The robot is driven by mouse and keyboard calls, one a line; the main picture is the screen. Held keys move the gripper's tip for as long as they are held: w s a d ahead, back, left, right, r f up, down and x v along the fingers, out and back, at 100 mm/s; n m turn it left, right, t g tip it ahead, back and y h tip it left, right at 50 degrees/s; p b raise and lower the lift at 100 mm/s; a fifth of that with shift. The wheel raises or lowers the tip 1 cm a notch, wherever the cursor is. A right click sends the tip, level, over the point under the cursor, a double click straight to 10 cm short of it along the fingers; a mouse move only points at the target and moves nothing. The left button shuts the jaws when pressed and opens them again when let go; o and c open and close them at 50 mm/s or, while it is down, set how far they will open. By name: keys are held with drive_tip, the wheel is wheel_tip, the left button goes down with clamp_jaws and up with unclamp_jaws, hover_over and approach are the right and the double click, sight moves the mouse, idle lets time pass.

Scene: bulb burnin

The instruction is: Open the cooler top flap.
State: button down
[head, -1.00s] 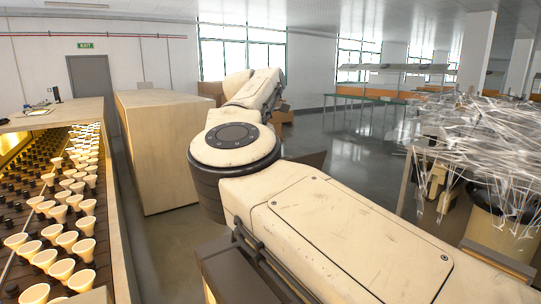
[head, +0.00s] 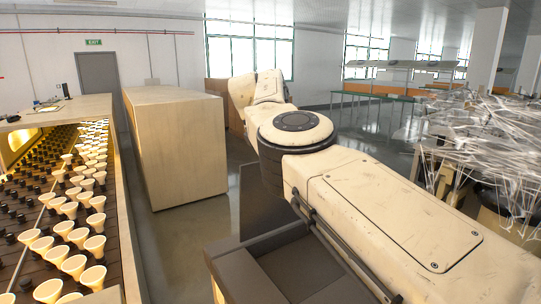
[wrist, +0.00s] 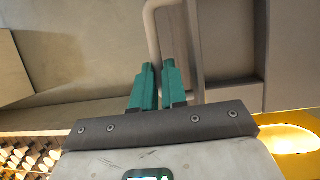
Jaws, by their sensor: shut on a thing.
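The cooler (head: 228,268) is a grey-brown box at the bottom of the head view, below my arm. Its top shows a recessed opening (head: 285,275). A dark panel, seemingly the top flap (head: 258,205), stands steeply raised at its far side, partly hidden by my arm. In the wrist view my gripper (wrist: 160,80) has green fingers shut on a pale bent bar handle (wrist: 152,30). A grey panel surface lies behind the handle. The head view does not show my gripper; my arm hides it.
A conveyor bed (head: 60,215) with several cream bulb cones runs along the left. A large beige cabinet (head: 175,150) stands behind the cooler. A table under tangled clear wrap (head: 480,140) is at the right. Open floor (head: 180,230) lies between cabinet and cooler.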

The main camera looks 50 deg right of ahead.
drive_tip(key=shift+a+f, duration=0.25)
drive_tip(key=shift+f, duration=0.3)
drive_tip(key=c, duration=1.2)
unclamp_jaws()
drive_tip(key=shift+w, duration=0.1)
drive_tip(key=shift+o, duration=0.2)
drive_tip(key=shift+d+r, duration=0.1)
drive_tip(key=shift+r, duration=0.05)
drive_tip(key=shift+r, duration=0.1)
drive_tip(key=shift+r, duration=0.25)
drive_tip(key=v, duration=0.3)
drive_tip(key=shift+a+r, duration=0.2)
drive_tip(key=shift+r, duration=0.05)
drive_tip(key=w+a+b, duration=0.1)
drive_tip(key=a+b, duration=0.4)
drive_tip(key=a, duration=0.7)
drive_tip(key=shift+w+r, duration=0.25)
drive_tip(key=shift+w, duration=0.15)
